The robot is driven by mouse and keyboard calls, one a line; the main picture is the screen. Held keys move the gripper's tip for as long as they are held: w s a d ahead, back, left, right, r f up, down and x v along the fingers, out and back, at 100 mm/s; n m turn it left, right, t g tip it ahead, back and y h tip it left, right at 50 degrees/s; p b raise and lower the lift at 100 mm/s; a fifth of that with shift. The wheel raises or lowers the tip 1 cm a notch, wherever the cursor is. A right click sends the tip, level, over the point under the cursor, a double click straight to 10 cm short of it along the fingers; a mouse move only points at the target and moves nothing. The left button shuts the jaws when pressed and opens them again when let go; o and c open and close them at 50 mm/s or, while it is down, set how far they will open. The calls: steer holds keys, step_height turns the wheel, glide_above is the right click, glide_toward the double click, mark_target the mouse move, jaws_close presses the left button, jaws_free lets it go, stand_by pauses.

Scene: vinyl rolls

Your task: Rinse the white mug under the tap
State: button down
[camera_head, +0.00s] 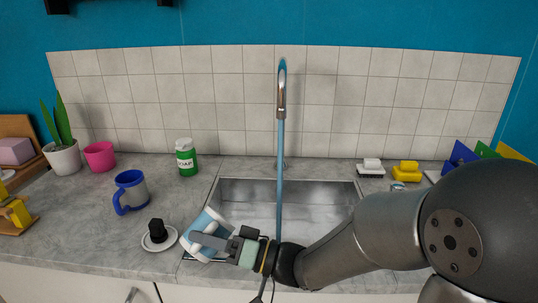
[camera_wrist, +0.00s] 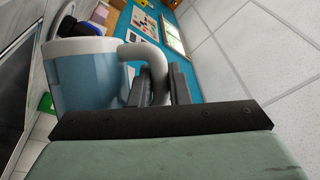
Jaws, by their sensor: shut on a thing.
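The white mug (camera_head: 205,222) has a light blue body in this light and is tilted over the front left corner of the sink (camera_head: 330,190). My gripper (camera_head: 208,240) is shut on its handle. In the wrist view the mug (camera_wrist: 90,80) is at the left, its handle (camera_wrist: 150,58) between the fingers of my gripper (camera_wrist: 163,85). The tap (camera_head: 281,95) stands at the back middle, and a blue stream of water (camera_head: 280,180) falls from it into the sink. The mug is left of the stream and apart from it. The stream's lower end is hidden behind my arm.
A blue-handled mug (camera_head: 130,190), a green-and-white container (camera_head: 186,160) and a white saucer (camera_head: 160,239) with a black object stand left of the sink. A pink pot (camera_head: 100,156) stands farther back.

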steer(key=w+d+p, duration=0.6)
steer(key=w+d, duration=0.8)
steer(key=w, duration=0.3)
steer(key=shift+w+d, duration=0.15)
stand_by(2.1)
steer(key=shift+r, duration=0.1)
stand_by(1.0)
steer(key=shift+w+a+p, duration=0.3)
steer(key=shift+w, duration=0.65)
stand_by(0.3)
steer(key=shift+a, duration=0.15)
steer(key=shift+w+a, duration=0.3)
steer(key=shift+a, duration=0.4)
stand_by(0.8)
